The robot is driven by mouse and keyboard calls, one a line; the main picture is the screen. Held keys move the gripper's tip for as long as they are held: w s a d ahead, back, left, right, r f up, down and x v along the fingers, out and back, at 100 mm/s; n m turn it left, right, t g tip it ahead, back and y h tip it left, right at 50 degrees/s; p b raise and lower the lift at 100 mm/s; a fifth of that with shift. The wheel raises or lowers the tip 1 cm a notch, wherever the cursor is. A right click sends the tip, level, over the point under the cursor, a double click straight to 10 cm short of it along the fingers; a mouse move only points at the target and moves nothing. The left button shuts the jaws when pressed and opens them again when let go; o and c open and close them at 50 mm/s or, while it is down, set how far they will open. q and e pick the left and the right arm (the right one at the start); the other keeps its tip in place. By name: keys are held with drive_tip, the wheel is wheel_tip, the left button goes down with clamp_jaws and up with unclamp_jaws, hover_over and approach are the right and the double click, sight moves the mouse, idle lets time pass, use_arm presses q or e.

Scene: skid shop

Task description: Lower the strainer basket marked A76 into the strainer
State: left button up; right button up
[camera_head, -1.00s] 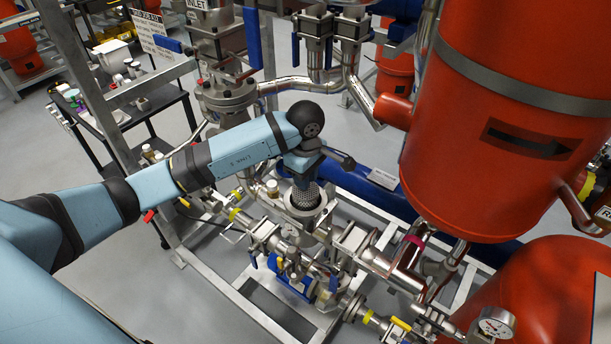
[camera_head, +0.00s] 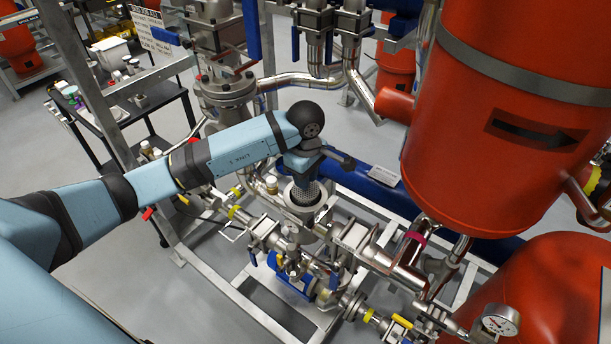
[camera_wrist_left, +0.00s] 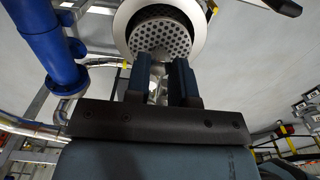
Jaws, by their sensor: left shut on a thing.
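My left gripper (camera_head: 305,176) points down over the strainer (camera_head: 304,208), an open round metal body on the skid. It is shut on the strainer basket (camera_head: 306,194), a perforated metal cylinder whose lower part sits at the strainer's mouth. In the left wrist view the basket (camera_wrist_left: 160,38) shows its perforated face beyond the fingertips (camera_wrist_left: 162,62), inside a pale round rim. The basket's handle is mostly hidden by the fingers, and no A76 mark can be read. My right gripper is not in view.
A large red vessel (camera_head: 500,130) stands to the right, with a second red vessel (camera_head: 545,290) below it. Pipes and valves (camera_head: 290,260) crowd around the strainer. A black cart (camera_head: 140,105) with small items stands at the left. A pressure gauge (camera_head: 499,320) is at lower right.

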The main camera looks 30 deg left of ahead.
use_arm(q)
drive_tip(key=shift+f, duration=0.15)
drive_tip(key=shift+f+b, duration=0.6)
drive_tip(key=shift+b, duration=0.15)
drive_tip(key=shift+f, duration=0.2)
drive_tip(key=shift+f+b, duration=0.55)
drive_tip(key=shift+b, duration=0.15)
drive_tip(key=shift+f+b, duration=0.3)
drive_tip(key=shift+f+b, duration=0.55)
drive_tip(key=shift+f, duration=0.05)
drive_tip(key=shift+f+b, duration=0.15)
drive_tip(key=shift+b, duration=0.2)
idle(0.4)
